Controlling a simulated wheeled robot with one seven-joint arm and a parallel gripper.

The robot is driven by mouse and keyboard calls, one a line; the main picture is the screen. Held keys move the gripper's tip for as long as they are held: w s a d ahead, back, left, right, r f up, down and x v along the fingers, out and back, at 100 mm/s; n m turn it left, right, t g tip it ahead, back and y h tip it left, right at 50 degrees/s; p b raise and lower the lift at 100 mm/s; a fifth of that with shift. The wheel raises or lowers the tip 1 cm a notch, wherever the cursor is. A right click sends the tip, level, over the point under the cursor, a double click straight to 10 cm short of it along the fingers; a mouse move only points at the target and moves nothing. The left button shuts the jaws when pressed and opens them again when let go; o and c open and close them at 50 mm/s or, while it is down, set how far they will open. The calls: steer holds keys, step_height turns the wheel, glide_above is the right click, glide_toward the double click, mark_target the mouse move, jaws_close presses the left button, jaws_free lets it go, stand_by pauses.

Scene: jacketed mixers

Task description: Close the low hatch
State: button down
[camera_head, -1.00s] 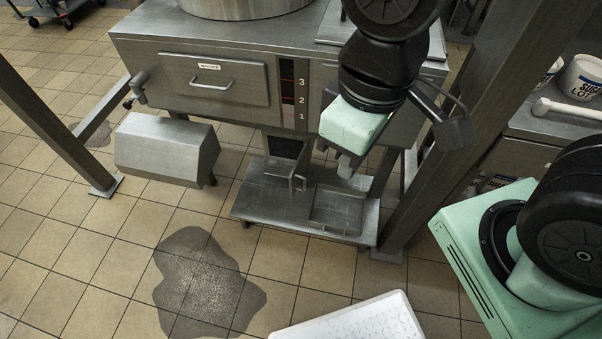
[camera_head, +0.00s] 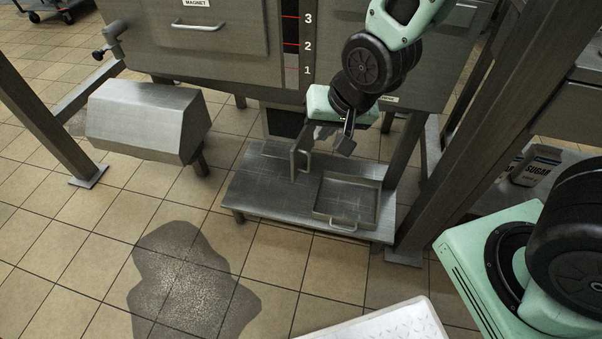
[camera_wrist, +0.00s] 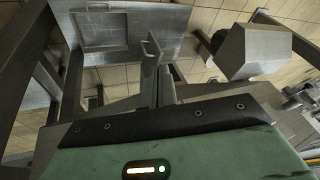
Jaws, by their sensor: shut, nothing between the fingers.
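The low hatch (camera_head: 303,150) is a small grey metal door with a bar handle, low under the mixer's cabinet. It stands swung out, edge-on to the head camera, beside a dark opening (camera_head: 284,122). The hatch also shows in the wrist view (camera_wrist: 152,50), top centre, with its handle. My gripper (camera_head: 345,144) is shut and empty, just right of the hatch and above the low steel platform. A small gap seems to lie between them in the head view, but contact cannot be told.
A low steel platform (camera_head: 258,196) carries a shallow tray (camera_head: 347,202) with a handle. A grey boxy housing (camera_head: 148,115) hangs at left. Steel posts (camera_head: 470,135) flank the mixer. A dark wet patch (camera_head: 185,285) and a white patterned slab (camera_head: 385,325) lie in front.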

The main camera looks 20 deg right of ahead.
steer(key=w+d+f+m+t+b, duration=0.1)
steer(key=w+d+f+m+b, duration=0.1)
steer(key=w+f+b, duration=0.45)
steer(key=w+d+f+m+t+b, duration=0.1)
steer(key=d+f+m+t+b, duration=0.2)
steer(key=f, duration=0.6)
steer(key=g+b, duration=0.1)
steer(key=b, duration=0.4)
glide_toward(295, 157)
steer(key=shift+n, duration=0.4)
steer(key=shift+x, duration=2.6)
